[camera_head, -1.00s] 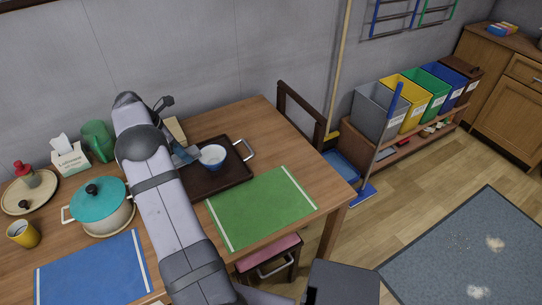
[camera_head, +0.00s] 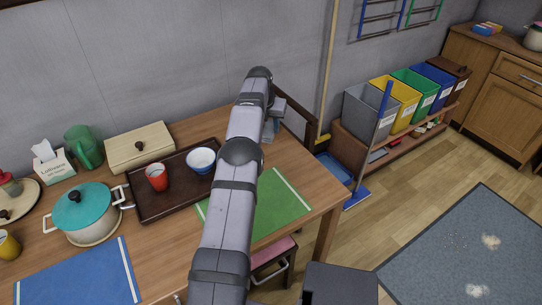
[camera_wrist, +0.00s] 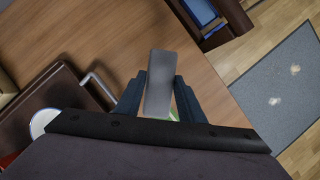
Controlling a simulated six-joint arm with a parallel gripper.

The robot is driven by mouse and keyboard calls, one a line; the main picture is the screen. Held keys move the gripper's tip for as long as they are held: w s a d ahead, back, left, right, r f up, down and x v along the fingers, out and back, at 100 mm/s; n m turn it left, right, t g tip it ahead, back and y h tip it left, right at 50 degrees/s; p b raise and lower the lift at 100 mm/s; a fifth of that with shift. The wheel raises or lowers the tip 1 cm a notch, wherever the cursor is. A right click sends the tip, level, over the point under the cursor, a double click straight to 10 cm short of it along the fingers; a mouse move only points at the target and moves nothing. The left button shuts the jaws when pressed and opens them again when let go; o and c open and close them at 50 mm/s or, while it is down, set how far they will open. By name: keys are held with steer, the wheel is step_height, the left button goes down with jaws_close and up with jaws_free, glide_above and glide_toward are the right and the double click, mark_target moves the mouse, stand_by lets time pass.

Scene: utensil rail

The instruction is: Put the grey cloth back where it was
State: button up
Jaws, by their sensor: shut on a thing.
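The grey cloth (camera_wrist: 158,85) shows in the wrist view as a flat grey strip between the two dark fingers of my gripper (camera_wrist: 160,100). The gripper is shut on it and holds it over bare wooden table, to the right of the tray. In the head view my gripper (camera_head: 270,130) is at the table's back right, near the chair back, mostly behind my arm. I cannot tell the cloth from the gripper clearly there, or how high it is above the table.
The dark tray (camera_head: 150,209) holds a red cup (camera_head: 157,178) and a white-and-blue bowl (camera_head: 201,161). A green mat (camera_head: 268,212) lies in front. A wooden box (camera_head: 140,147) and a teal-lidded pot (camera_head: 85,212) stand left. A chair back (camera_head: 296,122) rises behind the table's right end.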

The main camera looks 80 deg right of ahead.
mark_target(268, 134)
steer(key=shift+s+d, duration=0.1)
steer(key=shift+s, duration=0.3)
steer(key=shift+f, duration=5.05)
steer(key=shift+f, duration=0.15)
steer(key=o, duration=1)
steer(key=shift+r, duration=0.3)
steer(key=shift+b+v, duration=0.55)
steer(key=shift+v, duration=5.35)
